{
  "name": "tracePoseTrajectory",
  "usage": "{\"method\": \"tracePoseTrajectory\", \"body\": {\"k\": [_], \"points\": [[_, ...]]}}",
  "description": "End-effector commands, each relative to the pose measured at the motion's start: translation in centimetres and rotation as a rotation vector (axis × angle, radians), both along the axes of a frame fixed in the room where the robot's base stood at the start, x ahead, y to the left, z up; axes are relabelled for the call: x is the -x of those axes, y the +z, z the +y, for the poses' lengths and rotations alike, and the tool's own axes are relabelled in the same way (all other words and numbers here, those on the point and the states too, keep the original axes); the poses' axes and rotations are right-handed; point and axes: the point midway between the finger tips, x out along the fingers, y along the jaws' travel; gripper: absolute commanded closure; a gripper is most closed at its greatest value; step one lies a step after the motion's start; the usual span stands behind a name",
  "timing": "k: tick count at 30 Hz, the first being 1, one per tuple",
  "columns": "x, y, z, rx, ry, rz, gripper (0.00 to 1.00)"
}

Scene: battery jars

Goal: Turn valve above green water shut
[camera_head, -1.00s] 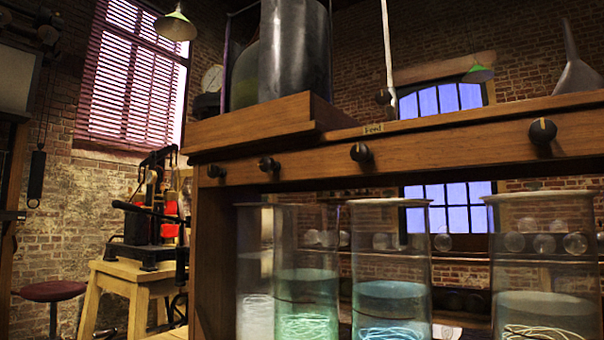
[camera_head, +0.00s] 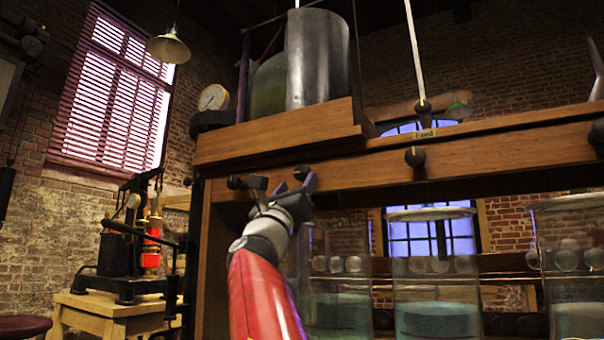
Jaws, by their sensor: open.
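The jar with green water (camera_head: 340,312) stands under the wooden beam, just right of my arm. Its water looks dull teal here, and its lower part is cut off. The dark valve knob above it (camera_head: 301,172) sits on the front of the beam. My gripper (camera_head: 283,184) is raised in front of the beam with its fingers spread and nothing held. The knob appears close to the right finger, partly overlapped by it. I cannot tell whether they touch.
Another dark knob (camera_head: 235,182) is just left of my gripper, and one more (camera_head: 415,157) is further right. A jar of bluish water (camera_head: 437,318) stands right of the green one. A metal tank (camera_head: 317,60) rests on the wooden shelf above (camera_head: 280,130).

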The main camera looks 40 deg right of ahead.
Motion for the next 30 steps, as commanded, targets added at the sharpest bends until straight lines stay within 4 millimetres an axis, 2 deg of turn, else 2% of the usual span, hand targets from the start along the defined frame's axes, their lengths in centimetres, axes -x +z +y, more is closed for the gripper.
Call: {"method": "tracePoseTrajectory", "body": {"k": [1,7,12,21,30], "points": [[-0.3,1.2,-0.6,0.001,-0.003,0.001,0.45],[-1.3,3.3,-2.6,-0.001,0.000,0.000,0.45],[-1.7,3.9,-3.4,-0.003,0.003,-0.001,0.45],[-1.8,3.9,-3.6,-0.004,0.005,-0.002,0.46],[-1.8,3.9,-3.6,-0.004,0.006,-0.002,0.85]]}}
